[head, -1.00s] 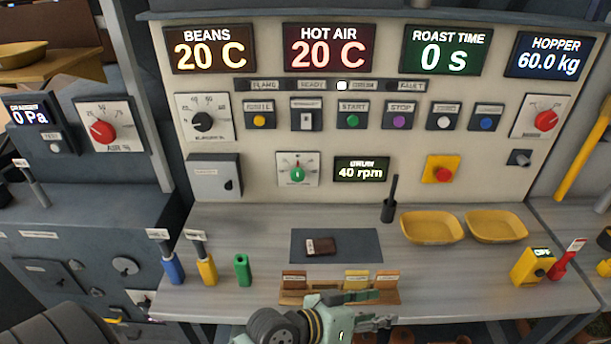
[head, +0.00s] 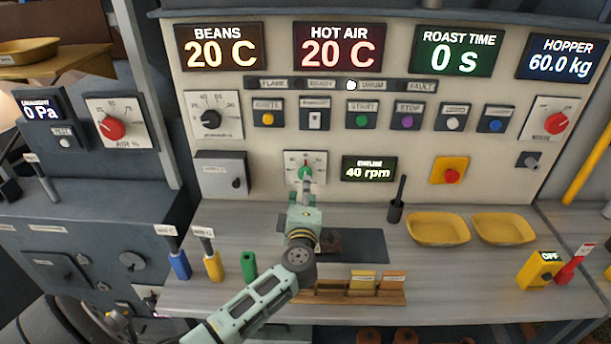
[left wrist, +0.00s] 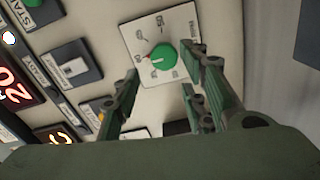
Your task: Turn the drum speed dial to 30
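The drum speed dial is a green knob (head: 306,174) on a white scale plate on the control panel. It sits left of the drum display (head: 369,169), which reads 40 rpm. My left gripper (head: 307,188) is in front of the dial and partly covers it in the head view. In the left wrist view the green knob (left wrist: 162,57) shows ahead between the spread fingers of the left gripper (left wrist: 158,64), with a small red mark at its edge. The fingers look open, and I cannot tell whether they touch the knob. My right gripper is not in view.
A red emergency button (head: 451,176) on a yellow plate is to the right. A grey box (head: 221,175) is left of the dial. Below, the counter holds a dark mat (head: 360,245), a black upright holder (head: 396,208), yellow trays (head: 438,228) and a wooden card rack (head: 375,296).

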